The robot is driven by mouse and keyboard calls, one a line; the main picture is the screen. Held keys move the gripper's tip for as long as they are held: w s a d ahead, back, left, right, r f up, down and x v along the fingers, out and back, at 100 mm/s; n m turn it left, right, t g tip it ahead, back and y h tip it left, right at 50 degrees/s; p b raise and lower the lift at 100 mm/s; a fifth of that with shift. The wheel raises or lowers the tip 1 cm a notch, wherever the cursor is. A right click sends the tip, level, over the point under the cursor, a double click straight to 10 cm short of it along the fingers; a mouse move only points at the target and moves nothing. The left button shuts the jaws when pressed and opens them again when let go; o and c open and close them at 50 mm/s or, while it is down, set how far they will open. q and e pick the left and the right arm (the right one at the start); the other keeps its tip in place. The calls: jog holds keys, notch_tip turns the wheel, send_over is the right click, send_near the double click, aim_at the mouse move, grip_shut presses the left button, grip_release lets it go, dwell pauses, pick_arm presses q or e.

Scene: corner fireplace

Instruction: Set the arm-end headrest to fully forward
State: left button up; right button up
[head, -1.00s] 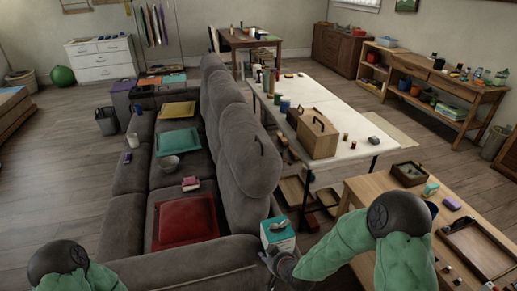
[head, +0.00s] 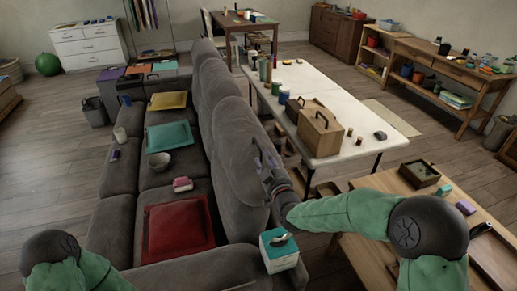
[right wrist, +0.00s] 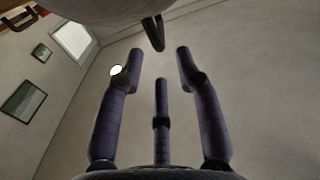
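The arm-end headrest (head: 236,150) is the nearest grey cushion along the top of the sofa's backrest. It stands roughly upright; its exact tilt is hard to tell. My right gripper (head: 265,158) is at its right, rear side, fingers pointing up. In the right wrist view, the gripper (right wrist: 161,60) is open with three spread fingers and nothing between them. The headrest's grey underside (right wrist: 110,10) shows at the top, and a dark loop (right wrist: 155,32) hangs from it just beyond the fingertips. My left arm shows only at the lower left; its gripper is out of view.
A white and teal box (head: 280,254) with a spoon-like item stands on the near sofa arm, below my right forearm. A white table (head: 345,105) with a wooden case (head: 320,130) is behind the sofa. A wooden table (head: 400,183) is at the right.

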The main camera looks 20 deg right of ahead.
aim_at(261, 153)
jog(key=w+b, duration=0.1)
jog(key=w, duration=0.6)
jog(key=shift+w+a, duration=0.1)
jog(key=shift+w, duration=0.1)
grip_shut()
